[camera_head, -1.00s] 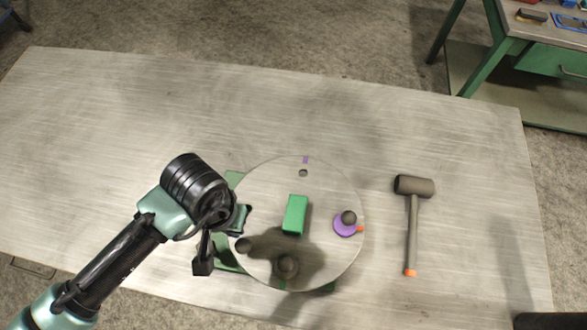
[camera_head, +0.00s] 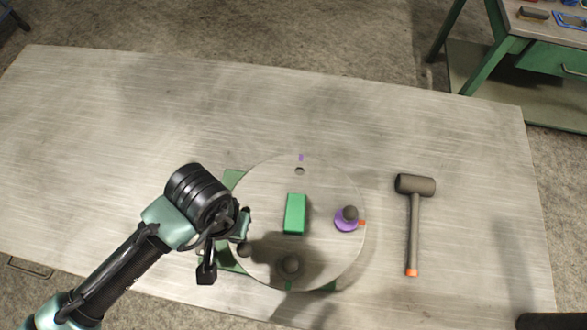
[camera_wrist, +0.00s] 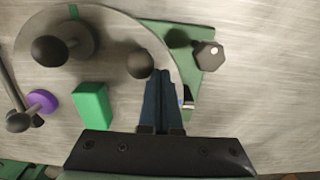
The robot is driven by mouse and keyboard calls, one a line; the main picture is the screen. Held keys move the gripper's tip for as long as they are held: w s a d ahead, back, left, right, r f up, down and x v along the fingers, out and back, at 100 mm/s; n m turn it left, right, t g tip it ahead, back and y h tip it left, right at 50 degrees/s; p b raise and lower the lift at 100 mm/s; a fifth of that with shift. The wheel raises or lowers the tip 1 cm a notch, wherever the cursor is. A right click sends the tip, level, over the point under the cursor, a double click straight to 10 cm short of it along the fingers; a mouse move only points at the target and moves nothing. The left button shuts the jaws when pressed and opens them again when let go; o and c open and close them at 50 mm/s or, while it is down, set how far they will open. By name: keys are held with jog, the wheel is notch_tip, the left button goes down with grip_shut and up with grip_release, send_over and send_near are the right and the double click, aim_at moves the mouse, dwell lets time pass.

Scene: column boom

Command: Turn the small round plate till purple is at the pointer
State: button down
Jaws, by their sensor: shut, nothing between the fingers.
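A round grey plate (camera_head: 265,185) lies on a green base (camera_head: 232,178). A purple mark (camera_head: 301,157) is at its far rim, an orange one (camera_head: 362,222) at its right and a green one (camera_head: 288,286) at its near rim. The plate bears a small dark knob (camera_head: 245,250), a larger dark knob (camera_head: 291,264), a purple-based knob (camera_head: 346,220) and a green block (camera_head: 295,214). My gripper (camera_head: 244,226) is shut and empty over the plate's left side. In the wrist view its fingertips (camera_wrist: 158,72) are beside the small dark knob (camera_wrist: 140,63); contact is unclear. I cannot clearly make out the pointer.
A dark-headed hammer (camera_head: 413,215) lies right of the plate. In the wrist view a dark faceted knob (camera_wrist: 208,55) stands on the green base, near a small pale piece (camera_wrist: 188,98). The table's far and left parts are clear.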

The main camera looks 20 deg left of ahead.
aim_at(247, 257)
jog(key=shift+s+d, duration=0.25)
jog(key=shift+d, duration=0.1)
jog(key=shift+s+d, duration=0.5)
jog(key=shift+d, duration=0.3)
jog(key=shift+s+d, duration=0.35)
jog(key=shift+d, duration=0.3)
dwell(0.4)
